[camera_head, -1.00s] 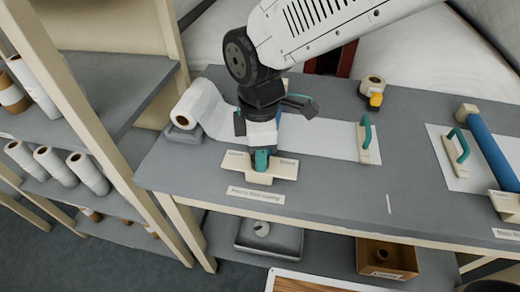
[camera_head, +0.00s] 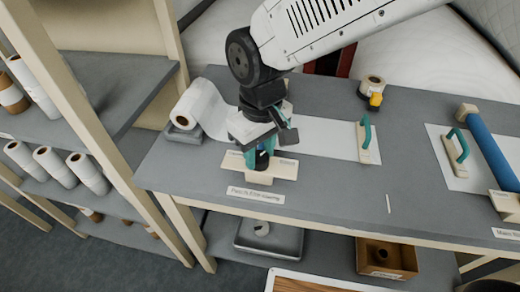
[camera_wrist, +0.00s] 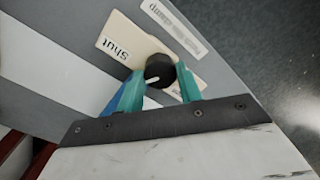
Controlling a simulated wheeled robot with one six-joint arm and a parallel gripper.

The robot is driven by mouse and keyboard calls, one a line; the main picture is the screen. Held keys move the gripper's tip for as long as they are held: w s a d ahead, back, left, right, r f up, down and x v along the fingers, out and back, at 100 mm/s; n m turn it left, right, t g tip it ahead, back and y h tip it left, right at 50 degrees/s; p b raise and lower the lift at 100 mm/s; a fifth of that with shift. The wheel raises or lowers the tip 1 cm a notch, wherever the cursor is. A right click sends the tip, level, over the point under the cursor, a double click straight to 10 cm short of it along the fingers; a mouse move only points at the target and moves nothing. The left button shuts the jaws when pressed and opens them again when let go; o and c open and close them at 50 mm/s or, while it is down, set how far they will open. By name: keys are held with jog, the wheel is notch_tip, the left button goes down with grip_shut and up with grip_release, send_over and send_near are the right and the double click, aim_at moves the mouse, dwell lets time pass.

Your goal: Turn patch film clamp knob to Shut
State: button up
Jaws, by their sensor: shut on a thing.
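The patch film clamp is a cream block (camera_head: 286,170) at the front edge of the grey bench, left of centre in the head view. Its black round knob (camera_wrist: 160,68) shows in the wrist view, with a white pointer mark towards the lower left. My gripper (camera_head: 262,158) is down at the clamp. Its teal fingers (camera_wrist: 161,86) are shut on the knob, one on each side.
A white film roll (camera_head: 196,104) stands behind the clamp, its sheet running right under a teal-handled bar (camera_head: 365,138). A tape roll (camera_head: 372,86) is at the back. A blue roller (camera_head: 493,150) lies at right. A shelf post stands left. Bare bench lies right of the clamp.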

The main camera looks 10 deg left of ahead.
aim_at(261, 156)
jog(key=m, duration=0.4)
jog(key=shift+r, duration=0.1)
jog(key=shift+m, duration=2.1)
jog(key=o, duration=1)
notch_tip(261, 156, up, 8)
jog(key=shift+d+f, duration=0.1)
jog(key=shift+f, duration=0.05)
